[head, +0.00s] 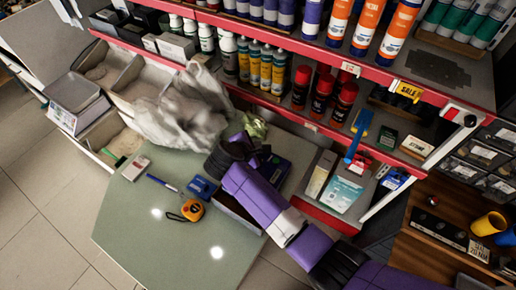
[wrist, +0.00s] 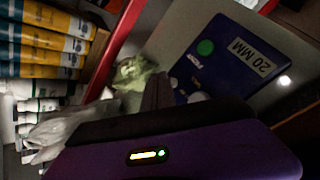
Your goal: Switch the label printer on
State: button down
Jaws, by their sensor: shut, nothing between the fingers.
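A dark blue, box-shaped device (wrist: 222,62) lies on the counter in the wrist view. It has a green round spot and a white "20 MM" strip on its upper face; I take it for the label printer. In the head view it shows as a dark blue shape (head: 275,170) partly hidden behind my purple arm. My gripper (wrist: 157,90) is shut and empty, close to the device's lower left edge in the wrist view. In the head view my gripper (head: 228,152) is over the counter's back edge. Whether it touches the device, I cannot tell.
The grey-green counter (head: 140,222) is mostly clear at the front. A tape measure (head: 191,210), a pen (head: 163,183) and a small blue item (head: 203,188) lie left of my arm. A crumpled plastic bag (head: 180,110) is behind my gripper, below shelves of bottles.

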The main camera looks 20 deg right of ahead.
dwell(0.3)
notch_tip(320, 180, up, 6)
jog(key=p, duration=0.5)
jog(key=shift+p, duration=0.3)
